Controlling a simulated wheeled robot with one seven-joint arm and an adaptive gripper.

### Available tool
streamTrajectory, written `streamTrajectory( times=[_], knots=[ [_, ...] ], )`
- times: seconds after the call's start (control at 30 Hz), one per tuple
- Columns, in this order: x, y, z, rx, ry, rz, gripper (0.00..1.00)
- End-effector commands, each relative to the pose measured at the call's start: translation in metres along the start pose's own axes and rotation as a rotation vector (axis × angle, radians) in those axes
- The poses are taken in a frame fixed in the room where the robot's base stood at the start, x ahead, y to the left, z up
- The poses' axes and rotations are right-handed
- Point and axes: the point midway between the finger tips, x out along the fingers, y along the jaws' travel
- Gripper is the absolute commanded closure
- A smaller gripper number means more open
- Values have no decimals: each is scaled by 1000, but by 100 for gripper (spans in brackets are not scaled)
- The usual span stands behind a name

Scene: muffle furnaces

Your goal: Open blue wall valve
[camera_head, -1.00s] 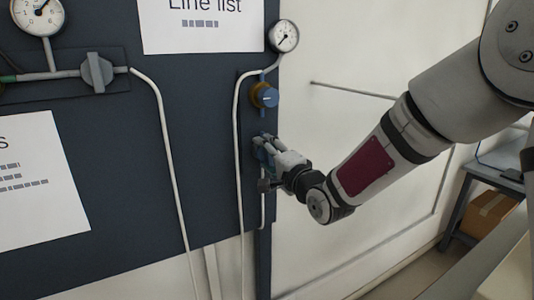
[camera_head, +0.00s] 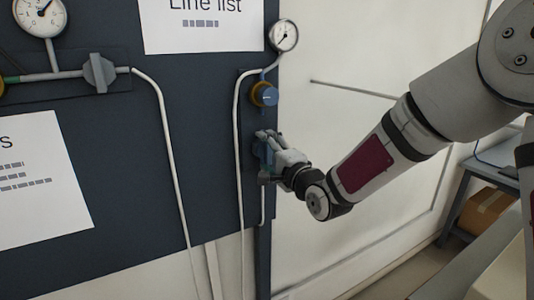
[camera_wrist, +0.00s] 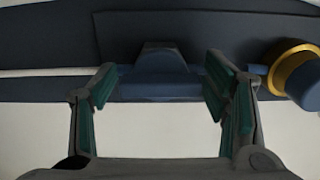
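The blue wall valve (camera_head: 262,152) is on the right edge of the dark panel, below a blue knob with a yellow ring (camera_head: 264,94). In the wrist view the blue valve handle (camera_wrist: 158,75) lies ahead, between the two fingertips. My gripper (camera_head: 268,148) is at the valve, its fingers partly covering it in the head view. In the wrist view my gripper (camera_wrist: 160,80) is open, with one green-padded finger on each side of the handle. Whether the pads touch it I cannot tell.
A round gauge (camera_head: 284,36) sits above the knob, and a white pipe (camera_head: 239,150) runs down beside the valve. A grey valve (camera_head: 99,72) is on the left. The yellow-ringed knob (camera_wrist: 290,72) is close to the right finger in the wrist view.

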Motion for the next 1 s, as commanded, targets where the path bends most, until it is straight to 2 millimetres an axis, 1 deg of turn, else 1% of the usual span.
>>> streamTrajectory(
  times=[0.33, 0.47, 0.57, 0.8, 0.9, 1.0],
  knots=[
    [-1, 0, 0, -2, -1, 1, 23],
    [-12, 0, 0, -3, 0, 1, 23],
    [-28, 0, 0, -3, 1, 2, 23],
    [-78, 0, -1, -4, 2, 2, 23],
    [-95, 0, 0, -3, 2, 2, 23],
    [-108, 0, -1, -4, 1, 0, 23]
  ],
)
